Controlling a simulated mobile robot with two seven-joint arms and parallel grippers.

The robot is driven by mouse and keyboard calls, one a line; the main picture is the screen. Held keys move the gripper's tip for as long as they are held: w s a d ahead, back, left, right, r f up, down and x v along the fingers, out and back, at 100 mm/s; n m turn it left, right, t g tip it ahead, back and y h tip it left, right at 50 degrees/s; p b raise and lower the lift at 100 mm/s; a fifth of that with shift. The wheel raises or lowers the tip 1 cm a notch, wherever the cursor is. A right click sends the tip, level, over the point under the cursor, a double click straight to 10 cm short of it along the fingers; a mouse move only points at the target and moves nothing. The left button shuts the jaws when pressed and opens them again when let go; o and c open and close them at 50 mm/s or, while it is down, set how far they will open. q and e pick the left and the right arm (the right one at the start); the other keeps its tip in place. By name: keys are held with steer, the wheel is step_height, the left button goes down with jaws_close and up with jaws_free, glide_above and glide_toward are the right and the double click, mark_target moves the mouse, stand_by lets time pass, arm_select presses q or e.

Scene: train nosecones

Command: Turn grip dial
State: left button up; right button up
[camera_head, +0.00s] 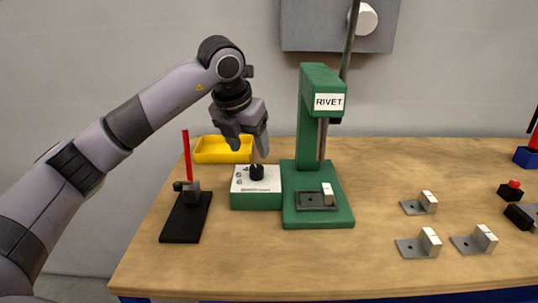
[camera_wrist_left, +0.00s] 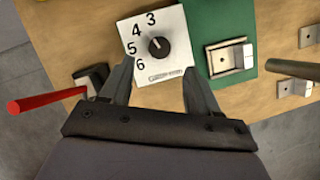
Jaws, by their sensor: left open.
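The grip dial is a black knob (camera_head: 257,172) on a green box with a white top (camera_head: 256,200), which stands on the table left of the green rivet press (camera_head: 318,215). In the left wrist view the dial (camera_wrist_left: 159,47) sits at the middle of the white plate (camera_wrist_left: 178,66), with the numbers 3, 4, 5 and 6 beside it. My left gripper (camera_head: 250,150) is open and empty, just above the dial box. Its two fingers also show in the left wrist view (camera_wrist_left: 158,85), apart, below the dial in the picture. My right gripper is not in view.
A black stand with a red lever (camera_head: 187,160) is left of the box. A yellow tray (camera_head: 215,155) lies behind. Several metal brackets with white blocks (camera_head: 418,244) lie on the right. The table (camera_head: 250,265) is clear in front.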

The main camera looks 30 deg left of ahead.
mark_target(256, 167)
arm_select(q)
steer(key=shift+x, duration=3.55)
steer(key=shift+a+r, duration=0.1)
